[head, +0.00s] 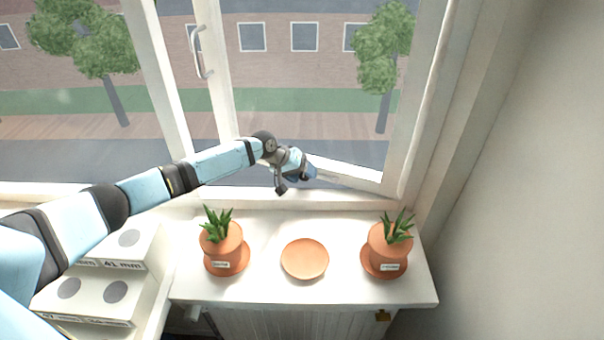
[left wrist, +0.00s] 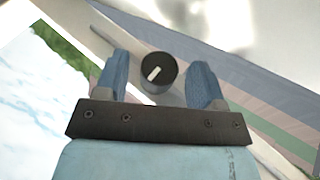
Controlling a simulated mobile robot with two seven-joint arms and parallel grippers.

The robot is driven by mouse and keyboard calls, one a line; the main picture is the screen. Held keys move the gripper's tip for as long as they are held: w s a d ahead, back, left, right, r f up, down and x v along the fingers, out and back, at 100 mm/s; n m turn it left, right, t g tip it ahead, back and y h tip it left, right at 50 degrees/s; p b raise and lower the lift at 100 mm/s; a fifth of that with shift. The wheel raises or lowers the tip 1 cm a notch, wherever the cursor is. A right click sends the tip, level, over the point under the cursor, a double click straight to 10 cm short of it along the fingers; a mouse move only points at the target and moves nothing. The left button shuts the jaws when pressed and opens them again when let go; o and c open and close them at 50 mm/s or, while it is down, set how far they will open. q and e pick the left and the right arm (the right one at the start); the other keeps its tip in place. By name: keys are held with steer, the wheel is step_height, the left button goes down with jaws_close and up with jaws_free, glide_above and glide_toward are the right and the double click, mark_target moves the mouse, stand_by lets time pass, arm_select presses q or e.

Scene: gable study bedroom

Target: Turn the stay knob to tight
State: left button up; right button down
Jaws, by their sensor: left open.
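The stay knob (left wrist: 158,74) is a dark round knob with a short white mark on its top, seen in the left wrist view. The mark runs aslant, from lower left to upper right. My left gripper (left wrist: 161,70) is open, with one blue finger on either side of the knob. A gap shows at each side, and the knob looks unheld. In the head view my left gripper (head: 294,174) is above the sill, at the bottom of the open window; I cannot make out the knob there. My right gripper is not in view.
The white sill (head: 340,289) holds a left potted plant (head: 222,240), an empty terracotta saucer (head: 305,259) and a right potted plant (head: 390,243). White boxes (head: 105,295) stand at the lower left. The window sash (head: 350,174) is near my gripper. A wall (head: 530,200) bounds the right.

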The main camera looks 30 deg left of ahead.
arm_select(q)
steer(key=c, duration=0.9)
steer(key=shift+d+r+y+p, duration=0.1)
steer(key=shift+r+y+p, duration=0.2)
steer(key=shift+p, duration=0.55)
steer(key=y+p, duration=0.1)
steer(key=p, duration=0.2)
steer(key=m+y+p, duration=0.1)
steer(key=y+p, duration=0.1)
steer(key=p, duration=0.1)
steer(key=shift+d+g+y+p, duration=0.2)
steer(key=shift+g+y+p, duration=0.1)
steer(key=shift+g+p, duration=0.1)
steer(key=shift+f+y+p, duration=0.15)
steer(key=shift+y+p, duration=0.85)
steer(key=shift+y, duration=0.1)
steer(key=shift+f, duration=0.1)
steer(key=o, duration=0.9)
